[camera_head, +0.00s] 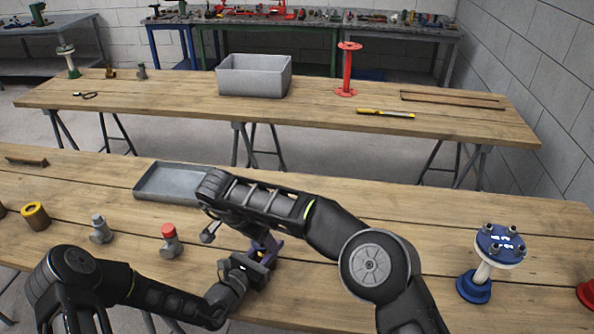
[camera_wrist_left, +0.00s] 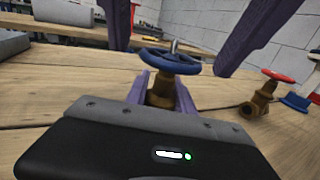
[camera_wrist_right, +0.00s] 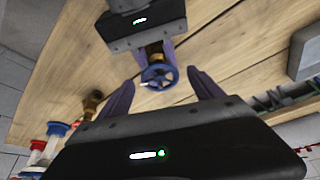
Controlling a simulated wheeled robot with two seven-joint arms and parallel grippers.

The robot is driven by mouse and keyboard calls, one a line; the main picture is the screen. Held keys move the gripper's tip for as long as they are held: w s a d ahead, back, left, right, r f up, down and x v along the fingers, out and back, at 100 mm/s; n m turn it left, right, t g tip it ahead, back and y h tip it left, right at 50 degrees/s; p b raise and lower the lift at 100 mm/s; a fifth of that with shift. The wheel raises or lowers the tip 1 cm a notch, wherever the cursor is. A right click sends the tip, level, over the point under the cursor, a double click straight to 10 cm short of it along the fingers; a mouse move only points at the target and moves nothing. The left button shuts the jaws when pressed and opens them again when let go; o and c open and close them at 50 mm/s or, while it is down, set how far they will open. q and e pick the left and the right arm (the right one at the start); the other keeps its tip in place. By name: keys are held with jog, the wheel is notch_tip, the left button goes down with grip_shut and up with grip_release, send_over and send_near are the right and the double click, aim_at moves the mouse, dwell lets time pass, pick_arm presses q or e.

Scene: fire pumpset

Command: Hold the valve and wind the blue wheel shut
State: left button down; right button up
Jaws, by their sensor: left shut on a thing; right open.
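The brass valve (camera_wrist_left: 160,92) stands upright with a blue wheel (camera_wrist_left: 169,60) on its top. My left gripper (camera_wrist_left: 163,100) is shut on the valve's body, below the wheel. The blue wheel also shows in the right wrist view (camera_wrist_right: 160,76), in front of my left gripper. My right gripper (camera_wrist_right: 161,79) is open, with its purple fingers on either side of the wheel and a visible gap to each. In the head view my arms hide most of the valve, and my left gripper (camera_head: 258,262) is partly seen.
A second brass valve with a red wheel (camera_wrist_left: 278,76) stands to the right in the left wrist view. A grey tray (camera_head: 170,181) lies behind my arms. A blue-flanged spool (camera_head: 482,269) stands at right. Metal fittings stand on the bench at left.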

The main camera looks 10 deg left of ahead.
jog(key=n, duration=0.1)
jog(key=n+y, duration=0.1)
jog(key=n, duration=0.1)
jog(key=shift+d+r+t, duration=0.15)
jog(key=shift+d+t, duration=0.15)
jog(key=n, duration=0.1)
jog(key=n+y, duration=0.1)
jog(key=n, duration=0.1)
jog(key=n+y, duration=0.1)
jog(key=n, duration=0.1)
jog(key=shift+d, duration=0.3)
jog(key=shift+s+r+n+y, duration=0.15)
jog(key=shift+r+n+y, duration=0.15)
jog(key=shift+n, duration=0.3)
jog(key=v, duration=1.1)
jog(key=w+d+r+m+t+h, duration=0.1)
jog(key=w+d+r+m+t, duration=0.1)
jog(key=w+t, duration=0.3)
jog(key=w+d+r+m+t+h, duration=0.1)
jog(key=w+d+r+m+t, duration=0.1)
jog(key=w+d+t, duration=0.2)
jog(key=w+t, duration=0.2)
jog(key=w, duration=0.2)
jog(key=shift+d+r, duration=0.2)
jog(key=shift+d, duration=0.05)
